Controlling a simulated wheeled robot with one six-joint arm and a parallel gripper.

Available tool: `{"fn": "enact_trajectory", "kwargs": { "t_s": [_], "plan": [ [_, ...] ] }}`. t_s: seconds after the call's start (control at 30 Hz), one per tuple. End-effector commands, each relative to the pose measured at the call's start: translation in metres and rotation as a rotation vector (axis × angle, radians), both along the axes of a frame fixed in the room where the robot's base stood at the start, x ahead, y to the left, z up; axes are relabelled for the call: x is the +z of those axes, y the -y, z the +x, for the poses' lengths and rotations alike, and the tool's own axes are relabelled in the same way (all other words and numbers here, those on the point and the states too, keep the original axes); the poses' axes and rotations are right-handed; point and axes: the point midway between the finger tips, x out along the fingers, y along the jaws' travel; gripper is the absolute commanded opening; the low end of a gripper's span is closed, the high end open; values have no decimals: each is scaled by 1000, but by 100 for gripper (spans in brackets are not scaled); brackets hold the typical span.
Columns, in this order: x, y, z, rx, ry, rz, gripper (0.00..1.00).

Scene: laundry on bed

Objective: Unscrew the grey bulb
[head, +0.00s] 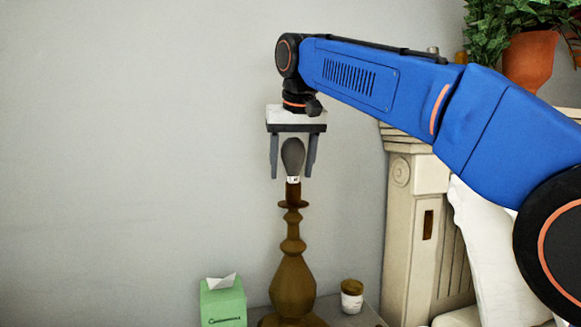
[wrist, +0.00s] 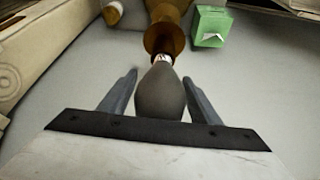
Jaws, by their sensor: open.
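The grey bulb (head: 292,156) sits upright in the socket at the top of a brown turned lamp base (head: 293,280). A pale metal collar shows at the bulb's lower end. My gripper (head: 294,172) points straight down over the bulb. Its two fingers are open, one on each side of the bulb, with a visible gap on both sides in the head view. In the wrist view, the bulb (wrist: 161,92) lies between the open fingers (wrist: 160,80), and the lamp base (wrist: 166,30) extends beyond it.
A green tissue box (head: 223,302) stands left of the lamp, and a small jar (head: 352,297) with a brown lid stands right of it on the tabletop (head: 367,315). A cream carved post (head: 404,220) and a potted plant (head: 528,55) are at right. The left side is bare wall.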

Motion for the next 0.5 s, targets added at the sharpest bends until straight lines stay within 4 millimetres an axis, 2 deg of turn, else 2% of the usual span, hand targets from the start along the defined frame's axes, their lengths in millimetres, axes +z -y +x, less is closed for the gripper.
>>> {"fn": "enact_trajectory", "kwargs": {
  "t_s": [0.2,0.5],
  "plan": [
    [0,0,0,-69,1,-1,57],
    [0,4,1,-306,0,0,57]
  ]
}}
